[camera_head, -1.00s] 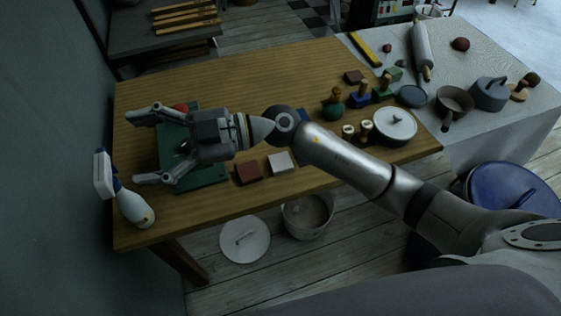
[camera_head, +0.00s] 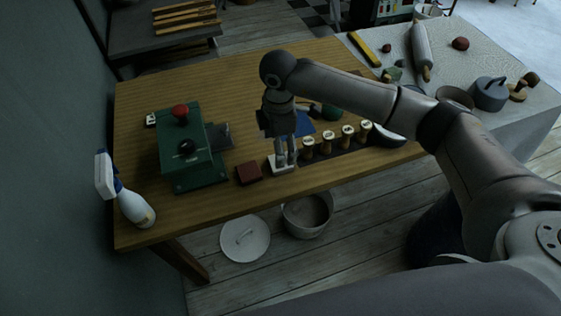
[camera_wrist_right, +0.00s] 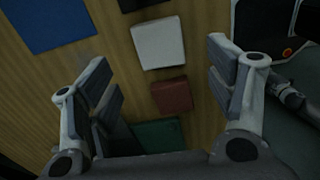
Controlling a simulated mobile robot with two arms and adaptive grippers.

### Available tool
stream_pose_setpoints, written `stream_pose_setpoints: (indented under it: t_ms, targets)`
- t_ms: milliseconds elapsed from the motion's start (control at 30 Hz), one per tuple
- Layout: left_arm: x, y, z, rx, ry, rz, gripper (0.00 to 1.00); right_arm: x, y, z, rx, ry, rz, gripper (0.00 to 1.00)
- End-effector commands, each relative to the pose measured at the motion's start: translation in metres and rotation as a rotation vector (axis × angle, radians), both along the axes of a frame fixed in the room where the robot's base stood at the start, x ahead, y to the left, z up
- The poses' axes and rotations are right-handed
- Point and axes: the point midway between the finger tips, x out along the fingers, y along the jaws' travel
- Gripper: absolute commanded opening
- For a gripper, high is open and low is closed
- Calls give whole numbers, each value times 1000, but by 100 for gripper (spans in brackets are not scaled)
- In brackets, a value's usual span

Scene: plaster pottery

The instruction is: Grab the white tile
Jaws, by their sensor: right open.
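The white tile (camera_head: 284,171) lies flat on the wooden table near its front edge, partly hidden by my right gripper (camera_head: 285,162) in the head view. In the right wrist view the whole white tile (camera_wrist_right: 158,43) shows beyond the gap between the fingers. My right gripper (camera_wrist_right: 160,72) is open and empty there, pointing down at the table, with its fingers apart on either side. I cannot tell its exact height above the tile. My left gripper is not in view.
A dark red tile (camera_head: 249,173) lies just left of the white one. A green box with a red knob (camera_head: 187,155) and a spray bottle (camera_head: 132,205) stand further left. Several wooden stamps (camera_head: 328,146) stand close on the right. A blue sheet (camera_wrist_right: 45,22) lies nearby.

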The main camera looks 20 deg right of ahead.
Motion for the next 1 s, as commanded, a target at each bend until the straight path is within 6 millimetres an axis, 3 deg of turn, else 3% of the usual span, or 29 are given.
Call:
stream_pose_setpoints:
  t_ms: [233,500,800,1000]
  targets:
    - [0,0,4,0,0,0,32,-1,-1,-20,1,2,2,77]
    - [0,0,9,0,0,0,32,0,-2,-58,2,2,3,77]
    - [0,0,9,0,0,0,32,0,-2,-63,3,-1,3,77]
    - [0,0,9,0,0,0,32,0,-2,-63,3,-1,3,51]
